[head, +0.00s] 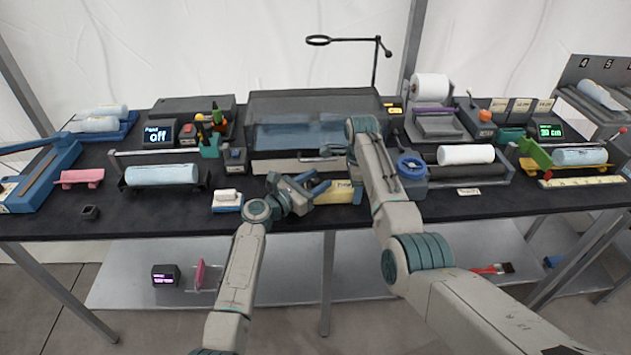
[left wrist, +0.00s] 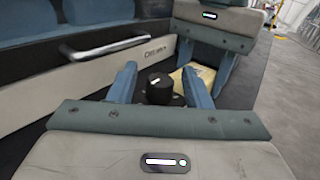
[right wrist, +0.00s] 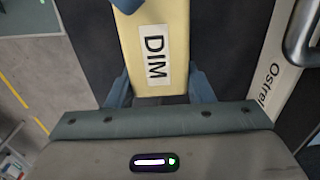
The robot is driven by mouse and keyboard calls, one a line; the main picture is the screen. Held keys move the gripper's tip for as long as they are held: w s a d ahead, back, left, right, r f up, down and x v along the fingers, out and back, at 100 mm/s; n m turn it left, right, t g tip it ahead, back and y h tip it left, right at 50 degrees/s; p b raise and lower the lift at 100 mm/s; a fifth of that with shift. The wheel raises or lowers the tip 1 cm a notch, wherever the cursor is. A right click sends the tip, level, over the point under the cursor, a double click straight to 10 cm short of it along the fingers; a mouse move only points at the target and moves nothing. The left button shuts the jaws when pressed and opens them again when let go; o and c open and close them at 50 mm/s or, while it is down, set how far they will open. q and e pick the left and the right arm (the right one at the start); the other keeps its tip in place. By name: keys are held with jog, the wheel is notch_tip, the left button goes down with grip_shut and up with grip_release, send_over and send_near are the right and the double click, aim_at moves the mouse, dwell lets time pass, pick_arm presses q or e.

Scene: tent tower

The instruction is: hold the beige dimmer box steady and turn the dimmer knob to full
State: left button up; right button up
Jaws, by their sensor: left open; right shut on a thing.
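The beige dimmer box (head: 340,192) lies at the table's front edge in the head view. Its DIM label (right wrist: 154,61) shows in the right wrist view. My right gripper (left wrist: 205,68) is shut on the box, with a finger on each side; my arm hides it in the head view. The black dimmer knob (left wrist: 159,88) has a white mark slanting up to the right. My left gripper (left wrist: 160,84) is open, its blue fingers on either side of the knob with gaps visible. The knob cannot be made out in the head view.
A wide appliance with a bar handle (left wrist: 108,48) stands right behind the box. A white-and-blue block (head: 227,201) sits left of my left gripper. A blue round wheel (head: 411,167) stands right of my right arm. The front left of the table is mostly clear.

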pick_arm(q)
jog(key=c, duration=0.9)
jog(key=shift+c, duration=0.2)
jog(key=m+g+h, duration=0.3)
jog(key=g, duration=0.1)
jog(key=shift+w+g, duration=0.1)
jog(key=shift+g, duration=0.3)
jog(key=shift+m+g+h, duration=0.4)
jog(key=shift+m+g, duration=0.3)
jog(key=shift+m, duration=0.1)
jog(key=o, duration=0.9)
jog(key=shift+o, duration=0.2)
